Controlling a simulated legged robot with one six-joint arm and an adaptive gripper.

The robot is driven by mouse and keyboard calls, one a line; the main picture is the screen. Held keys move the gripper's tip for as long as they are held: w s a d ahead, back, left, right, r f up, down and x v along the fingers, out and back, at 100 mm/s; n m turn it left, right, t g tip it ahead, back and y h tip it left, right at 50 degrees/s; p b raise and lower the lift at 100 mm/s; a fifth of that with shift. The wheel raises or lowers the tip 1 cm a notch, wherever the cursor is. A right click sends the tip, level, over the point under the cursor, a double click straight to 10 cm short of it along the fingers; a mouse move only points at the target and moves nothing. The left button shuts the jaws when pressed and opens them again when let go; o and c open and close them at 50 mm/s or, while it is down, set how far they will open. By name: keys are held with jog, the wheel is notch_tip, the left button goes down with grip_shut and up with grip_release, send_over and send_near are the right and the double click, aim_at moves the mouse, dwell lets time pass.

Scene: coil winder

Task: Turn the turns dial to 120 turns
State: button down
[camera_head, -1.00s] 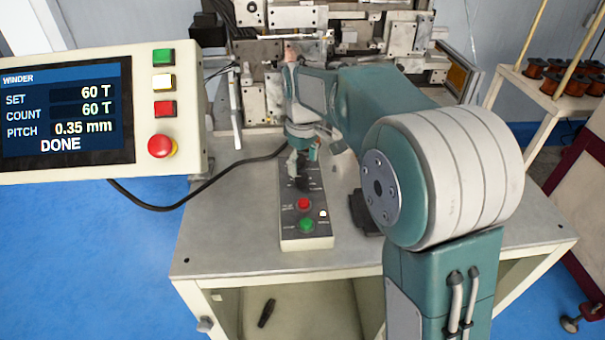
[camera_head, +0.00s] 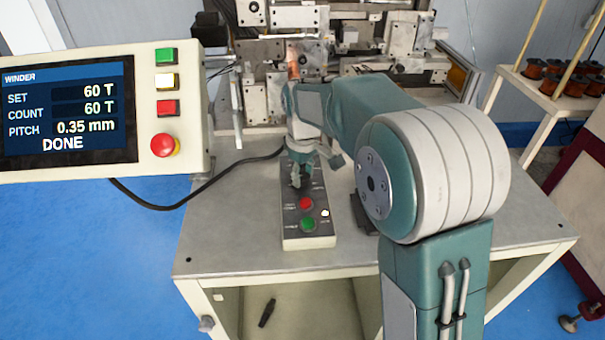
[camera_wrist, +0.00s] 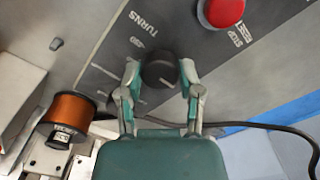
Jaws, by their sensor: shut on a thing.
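The turns dial is a black knob (camera_wrist: 160,70) on the grey control panel, beside the printed word TURNS in the wrist view. My gripper (camera_wrist: 162,72) has a finger on each side of the knob and is shut on it. In the head view my gripper (camera_head: 297,183) is over the far part of the control box (camera_head: 308,242), and it hides the dial there. The winder display (camera_head: 67,112) reads SET 60 T, COUNT 60 T, PITCH 0.35 mm and DONE. The number the dial points at cannot be read.
A red stop button (camera_head: 306,203) and a green button (camera_head: 308,224) sit on the box nearer to me. A copper wire spool (camera_wrist: 72,120) is at the left in the wrist view. The winder machine (camera_head: 330,60) stands behind, and a black cable (camera_head: 200,193) crosses the table's left side.

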jog(key=shift+f+m, duration=0.1)
jog(key=shift+m, duration=0.3)
jog(key=m, duration=0.3)
jog(key=shift+m, duration=2.4)
jog(key=shift+c, duration=1.3)
grip_release()
jog(key=shift+w, duration=0.15)
jog(key=shift+a, duration=0.1)
